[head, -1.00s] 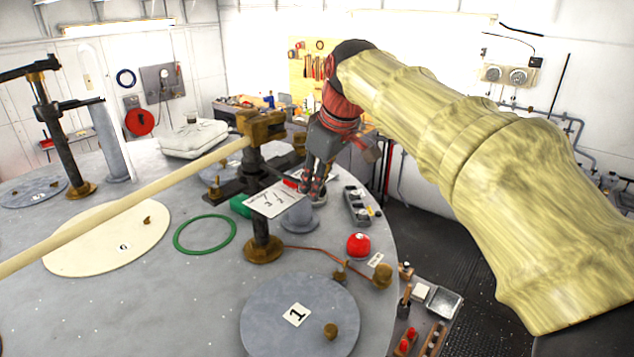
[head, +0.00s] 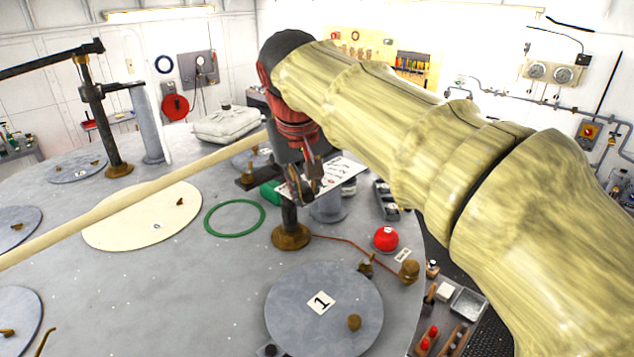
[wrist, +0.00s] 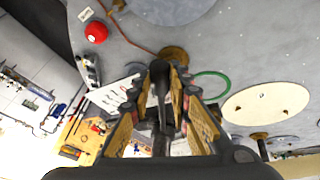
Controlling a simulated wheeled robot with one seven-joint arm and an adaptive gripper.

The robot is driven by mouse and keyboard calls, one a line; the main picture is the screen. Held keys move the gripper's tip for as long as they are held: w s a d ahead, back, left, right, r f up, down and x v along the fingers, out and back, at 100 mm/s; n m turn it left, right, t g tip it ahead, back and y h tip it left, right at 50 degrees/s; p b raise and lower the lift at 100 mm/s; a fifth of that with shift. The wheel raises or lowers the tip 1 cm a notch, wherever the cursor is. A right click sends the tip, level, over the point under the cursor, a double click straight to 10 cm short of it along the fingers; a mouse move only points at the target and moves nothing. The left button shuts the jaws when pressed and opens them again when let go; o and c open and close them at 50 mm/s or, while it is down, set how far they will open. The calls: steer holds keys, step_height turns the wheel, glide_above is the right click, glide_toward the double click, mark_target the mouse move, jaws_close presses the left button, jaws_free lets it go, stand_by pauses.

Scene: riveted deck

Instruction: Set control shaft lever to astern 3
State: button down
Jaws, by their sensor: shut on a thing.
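The control shaft lever appears to be the dark, round-ended handle (wrist: 160,78) between my fingers in the wrist view. It is at the top of a dark post (head: 289,215) on a round brass foot. My gripper (head: 305,182) is at the post's top and is shut on the lever; it also shows in the wrist view (wrist: 165,95). A white card with black marks and a red one (head: 343,174) lies beside the post, partly hidden by my gripper. Its lettering is too small to read, so I cannot tell the lever's setting.
A long pale pole (head: 150,188) slants in from the left and ends behind my arm. A green ring (head: 235,233), a red ball-shaped knob (head: 386,238) and a grey round plate marked 1 (head: 300,310) surround the post. The deck between the ring and the plate is clear.

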steer(key=shift+a, duration=0.2)
steer(key=c, duration=1.6)
jaws_free()
steer(key=shift+c, duration=0.2)
steer(key=v, duration=1.2)
steer(key=shift+s+f, duration=0.1)
